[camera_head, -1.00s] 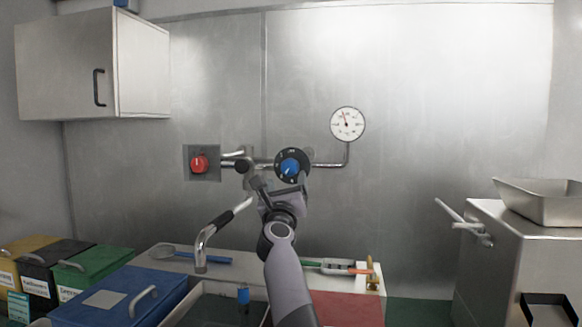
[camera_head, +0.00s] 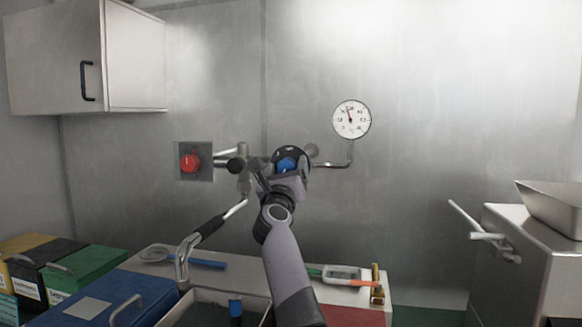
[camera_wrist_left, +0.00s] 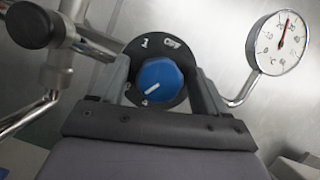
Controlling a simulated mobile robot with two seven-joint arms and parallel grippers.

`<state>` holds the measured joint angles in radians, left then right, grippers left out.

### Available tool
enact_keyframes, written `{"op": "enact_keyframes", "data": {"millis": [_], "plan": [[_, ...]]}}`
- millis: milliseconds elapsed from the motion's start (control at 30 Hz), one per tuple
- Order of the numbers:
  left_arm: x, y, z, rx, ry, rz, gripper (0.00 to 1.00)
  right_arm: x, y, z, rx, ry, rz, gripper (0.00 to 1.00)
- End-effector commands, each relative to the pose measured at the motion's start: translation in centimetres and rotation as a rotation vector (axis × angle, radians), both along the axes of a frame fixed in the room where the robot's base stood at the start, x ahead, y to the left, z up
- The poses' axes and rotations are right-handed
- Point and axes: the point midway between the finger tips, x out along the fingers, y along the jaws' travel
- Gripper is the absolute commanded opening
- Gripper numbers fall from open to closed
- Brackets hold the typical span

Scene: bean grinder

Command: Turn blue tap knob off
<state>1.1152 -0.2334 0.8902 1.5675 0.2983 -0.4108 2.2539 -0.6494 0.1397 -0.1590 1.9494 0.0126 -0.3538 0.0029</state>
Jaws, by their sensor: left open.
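The blue tap knob (camera_head: 287,163) sits on a dark round dial on the wall pipe, partly hidden by my left gripper in the head view. In the left wrist view the blue knob (camera_wrist_left: 160,80) shows a white pointer line aimed at the lower left, near the 4 on the dial (camera_wrist_left: 152,45). The OFF mark is at the dial's upper right. My left gripper (camera_head: 285,172) is open, and in the wrist view its fingers (camera_wrist_left: 162,88) stand on either side of the knob. I cannot tell whether they touch it. My right gripper is not in view.
A round gauge (camera_head: 351,119) hangs on the pipe right of the knob. A red knob (camera_head: 190,162) is on a wall plate at left. The faucet spout (camera_head: 187,247) with a black sleeve reaches down left of my arm. A counter with tools lies below.

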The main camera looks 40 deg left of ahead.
Motion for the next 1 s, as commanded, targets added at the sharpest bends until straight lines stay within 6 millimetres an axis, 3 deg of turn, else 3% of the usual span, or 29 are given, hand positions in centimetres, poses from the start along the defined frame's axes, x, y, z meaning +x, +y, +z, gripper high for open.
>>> {"op": "enact_keyframes", "data": {"millis": [367,500,533,1000], "plan": [[-0.10,0.10,0.14,0.000,-0.001,0.001,0.72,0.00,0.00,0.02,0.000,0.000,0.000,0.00],[-0.10,0.10,0.13,0.000,-0.001,0.001,0.26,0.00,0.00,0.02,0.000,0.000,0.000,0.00],[-0.10,0.10,0.13,0.000,-0.001,0.001,0.21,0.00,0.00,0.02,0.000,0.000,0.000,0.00],[-0.12,0.16,0.08,0.090,0.049,0.001,0.21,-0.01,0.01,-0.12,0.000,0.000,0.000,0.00]]}}
